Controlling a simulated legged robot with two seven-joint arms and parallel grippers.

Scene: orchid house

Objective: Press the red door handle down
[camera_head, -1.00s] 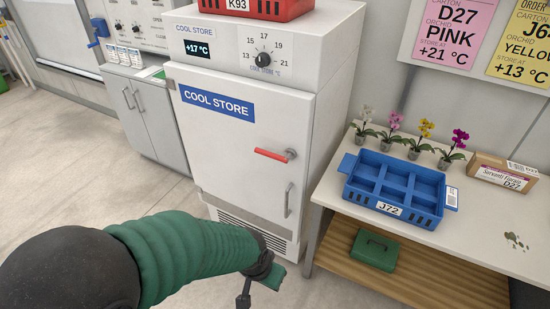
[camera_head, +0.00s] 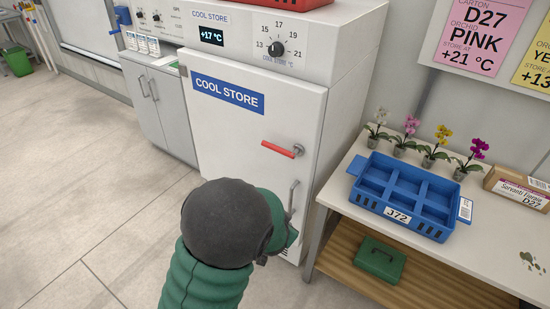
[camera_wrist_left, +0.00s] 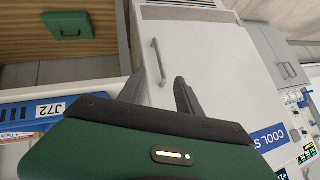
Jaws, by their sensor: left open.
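The red door handle (camera_head: 278,149) is a horizontal lever on the right side of the white cool store door (camera_head: 240,140). Its grey pivot is at its right end. Below it is a grey vertical bar handle (camera_head: 292,200), also visible in the left wrist view (camera_wrist_left: 159,62). My left gripper (camera_wrist_left: 158,92) is open and empty, its two dark fingers apart in front of the door. In the head view my arm mostly hides the gripper; it appears below the red handle, apart from it. The red handle is not visible in the left wrist view. My right gripper is not in view.
A white table (camera_head: 345,200) stands right of the cool store with a blue crate (camera_head: 405,216), potted orchids and a carton (camera_head: 517,187). A green box (camera_head: 381,259) sits on its wooden shelf. A red crate (camera_head: 285,2) is atop the cool store. Floor at left is clear.

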